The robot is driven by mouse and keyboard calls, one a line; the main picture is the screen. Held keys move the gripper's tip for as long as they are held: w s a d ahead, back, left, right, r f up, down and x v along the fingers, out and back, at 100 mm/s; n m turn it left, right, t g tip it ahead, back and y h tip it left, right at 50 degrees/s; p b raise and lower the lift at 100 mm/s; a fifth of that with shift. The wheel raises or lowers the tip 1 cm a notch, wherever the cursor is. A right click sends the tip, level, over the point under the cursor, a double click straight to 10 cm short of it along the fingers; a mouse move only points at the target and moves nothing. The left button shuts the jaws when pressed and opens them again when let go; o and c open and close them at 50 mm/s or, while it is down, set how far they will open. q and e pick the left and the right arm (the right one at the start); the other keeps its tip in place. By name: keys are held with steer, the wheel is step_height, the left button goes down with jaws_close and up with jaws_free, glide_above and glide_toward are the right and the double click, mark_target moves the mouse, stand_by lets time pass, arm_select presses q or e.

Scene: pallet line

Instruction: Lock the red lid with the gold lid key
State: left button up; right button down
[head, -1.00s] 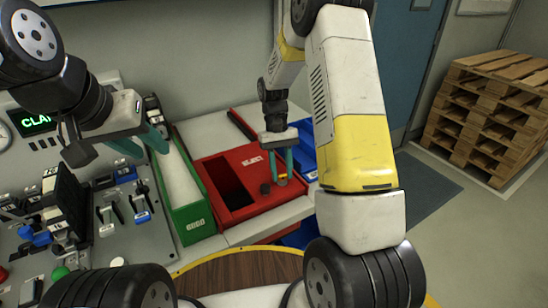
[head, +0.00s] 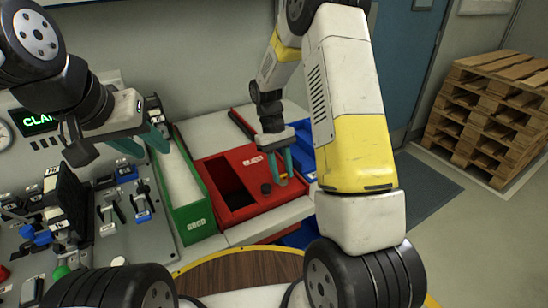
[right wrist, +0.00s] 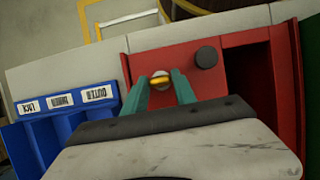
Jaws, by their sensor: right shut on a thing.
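The red lid (head: 272,202) lies on the red reject bin, beside its dark opening. A black round knob (right wrist: 207,57) stands on the lid. The gold lid key (right wrist: 160,82) shows as a small gold piece between my right fingertips, over a pale round spot on the lid; how deep it sits is hidden. My right gripper (head: 280,176) points down at the lid and is shut on the key; in the right wrist view its teal fingers (right wrist: 160,88) flank it. My left gripper (head: 148,148) is open and empty over the grey board at left.
A green bin (head: 187,198) stands left of the red one. Blue labelled compartments (right wrist: 70,110) lie on its other side. The grey board (head: 120,240) holds several small tools and clamps. A pallet stack (head: 490,120) stands far right.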

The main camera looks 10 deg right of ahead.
steer(key=c, duration=1)
jaws_free()
steer(key=v, duration=0.8)
step_height(320, 180, up, 8)
steer(key=t+y, duration=0.1)
steer(key=t, duration=0.1)
glide_above(282, 175)
steer(key=s+r+m+t+y, duration=0.1)
steer(key=s+r+m+t, duration=0.15)
steer(key=s+r, duration=0.35)
steer(key=s+r+t+y, duration=0.1)
steer(key=s+r+t, duration=0.3)
steer(key=s, duration=0.6)
steer(key=shift+s+d+m+t+y, duration=0.15)
steer(key=shift+s+m+t+y, duration=0.25)
steer(key=shift+t, duration=0.35)
steer(key=shift+s, duration=0.35)
steer(key=shift+c, duration=0.4)
